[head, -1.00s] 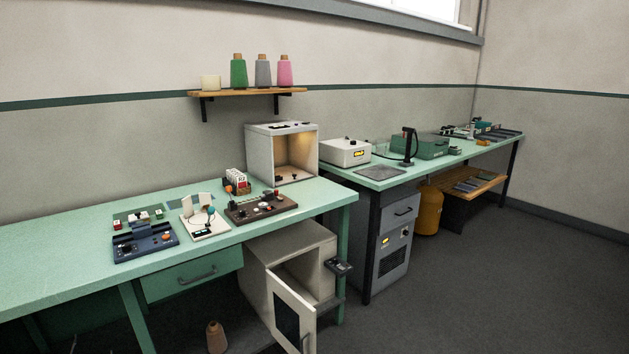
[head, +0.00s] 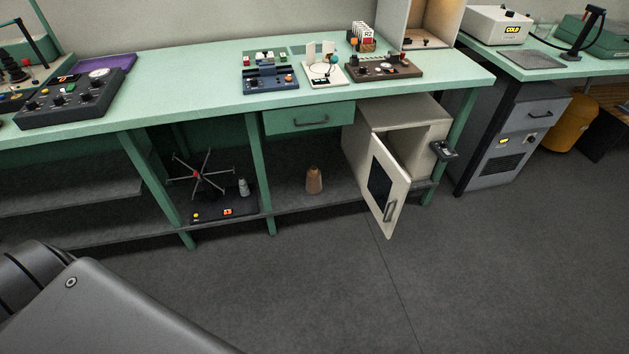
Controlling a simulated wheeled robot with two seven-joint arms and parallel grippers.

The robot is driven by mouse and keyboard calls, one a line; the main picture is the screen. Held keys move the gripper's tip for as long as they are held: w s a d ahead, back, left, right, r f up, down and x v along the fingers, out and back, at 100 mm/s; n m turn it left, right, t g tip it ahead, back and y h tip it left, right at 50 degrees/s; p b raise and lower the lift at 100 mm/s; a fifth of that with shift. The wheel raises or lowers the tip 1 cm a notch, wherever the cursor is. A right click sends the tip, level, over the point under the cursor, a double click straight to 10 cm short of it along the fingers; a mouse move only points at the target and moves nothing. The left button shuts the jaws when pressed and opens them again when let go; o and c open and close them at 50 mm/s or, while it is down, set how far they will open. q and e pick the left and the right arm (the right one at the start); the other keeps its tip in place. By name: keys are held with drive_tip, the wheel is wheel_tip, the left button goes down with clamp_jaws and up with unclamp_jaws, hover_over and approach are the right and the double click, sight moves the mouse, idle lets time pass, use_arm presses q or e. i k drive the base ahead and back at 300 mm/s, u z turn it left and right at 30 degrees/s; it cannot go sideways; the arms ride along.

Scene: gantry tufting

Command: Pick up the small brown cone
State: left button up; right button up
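The small brown cone (head: 314,180) stands upright on the grey lower shelf (head: 290,200) under the green bench. It is beneath the drawer (head: 309,118), between a green bench leg on its left and the beige cabinet on its right. It is fully visible and nothing touches it from the sides. Neither gripper is in view. Only a grey link of my own arm shows at the lower left, well in front of the bench.
The beige cabinet (head: 431,130) has its door (head: 386,188) swung open toward the floor, right of the cone. A spoked winder (head: 203,176) and a small grey cone (head: 243,187) are left of the bench leg (head: 260,172). The floor (head: 330,290) in front is clear.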

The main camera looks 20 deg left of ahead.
sight(313, 186)
drive_tip(key=z, duration=1.25)
drive_tip(key=i, duration=1.6)
drive_tip(key=u, duration=0.9)
